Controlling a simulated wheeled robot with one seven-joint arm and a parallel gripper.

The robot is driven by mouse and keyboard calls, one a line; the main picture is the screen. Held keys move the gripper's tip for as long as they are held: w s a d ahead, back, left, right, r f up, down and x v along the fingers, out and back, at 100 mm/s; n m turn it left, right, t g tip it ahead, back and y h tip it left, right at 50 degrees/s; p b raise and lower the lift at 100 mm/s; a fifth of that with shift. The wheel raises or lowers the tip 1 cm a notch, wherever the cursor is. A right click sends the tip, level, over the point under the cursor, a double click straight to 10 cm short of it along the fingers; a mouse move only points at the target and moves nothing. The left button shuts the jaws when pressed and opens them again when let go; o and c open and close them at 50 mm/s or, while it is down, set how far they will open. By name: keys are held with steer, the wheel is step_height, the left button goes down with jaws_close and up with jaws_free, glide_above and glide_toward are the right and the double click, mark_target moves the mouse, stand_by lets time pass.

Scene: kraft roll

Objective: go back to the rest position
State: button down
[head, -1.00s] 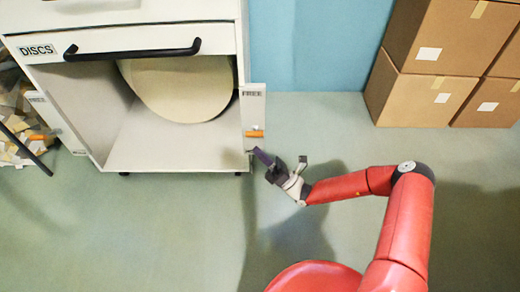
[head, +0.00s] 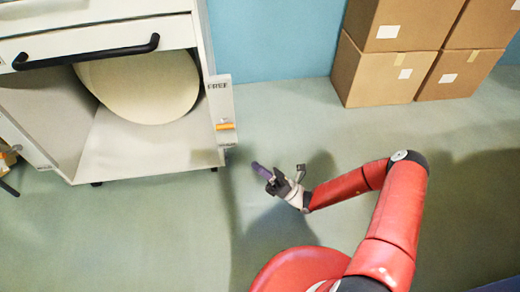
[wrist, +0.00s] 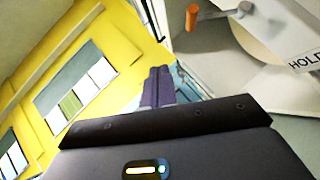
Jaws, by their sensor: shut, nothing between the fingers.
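My gripper (head: 262,171) is at the end of my red arm, in the middle of the head view, in front of the cabinet's right edge. Its purple fingers are together and empty. In the wrist view the closed fingers (wrist: 158,88) show at the centre, with nothing between them. In the head view a gap of floor shows between the gripper and the cabinet panel marked FREE (head: 221,110).
A white cabinet (head: 100,40) with a black handle (head: 88,52) stands open at the left, a large pale disc (head: 145,85) inside. An orange handle (head: 225,126) is on its right side panel. Cardboard boxes (head: 375,77) are stacked at the back right. Floor between is clear.

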steer(key=s+d+r+n+h, duration=0.6)
steer(key=r+n+h, duration=0.2)
steer(key=r+n, duration=0.1)
steer(key=s+d+r+n+h, duration=0.6)
steer(key=d+r+n+h, duration=0.1)
steer(key=r+n, duration=0.3)
steer(key=s+d+r+n+h, duration=0.6)
steer(key=r+n+h, duration=0.3)
steer(key=r+n, duration=0.1)
steer(key=shift+d+g+h, duration=0.3)
steer(key=shift+d, duration=0.05)
steer(key=shift+a, duration=0.1)
